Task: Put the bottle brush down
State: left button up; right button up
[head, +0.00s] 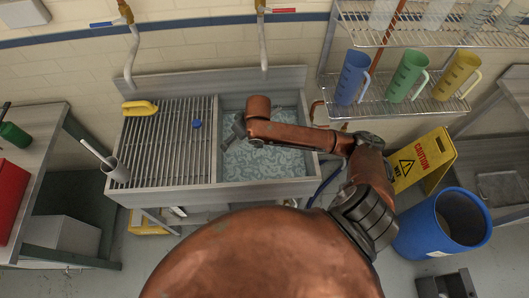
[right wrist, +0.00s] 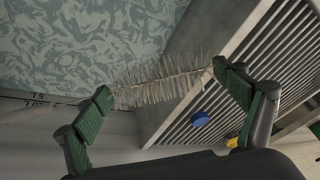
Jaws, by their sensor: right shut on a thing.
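The bottle brush (right wrist: 160,80) shows in the right wrist view, with pale bristles around a thin core and what looks like a pale handle running off left. My right gripper (right wrist: 168,98) is shut on it, with the bristled part spanning between the green fingertips. In the head view my right gripper (head: 232,134) is over the left part of the sink basin (head: 265,182), near the divider. The brush is not clear there. The slatted drainboard (head: 165,150) adjoins the basin on the left. My left gripper is not in view.
A blue round piece (head: 197,124) and a yellow-handled item (head: 140,108) lie on the drainboard; its middle and front are clear. A grey cup with a white stick (head: 118,172) stands at its front left corner. Jugs (head: 408,76) stand on the right rack above a blue bin (head: 420,226).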

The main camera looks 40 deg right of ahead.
jog(key=d+f, duration=0.4)
jog(key=f, duration=0.4)
jog(key=b, duration=0.2)
send_near(246, 159)
jog(key=shift+w+a+r+n, duration=0.3)
jog(key=shift+w+r+n, duration=0.1)
jog(key=shift+w, duration=0.3)
jog(key=shift+f, duration=1)
notch_tip(246, 159, down, 3)
jog(key=shift+r, duration=0.1)
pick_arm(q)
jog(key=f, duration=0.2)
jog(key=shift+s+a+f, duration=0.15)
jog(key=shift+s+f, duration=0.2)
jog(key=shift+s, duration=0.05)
pick_arm(e)
jog(key=shift+r, duration=0.1)
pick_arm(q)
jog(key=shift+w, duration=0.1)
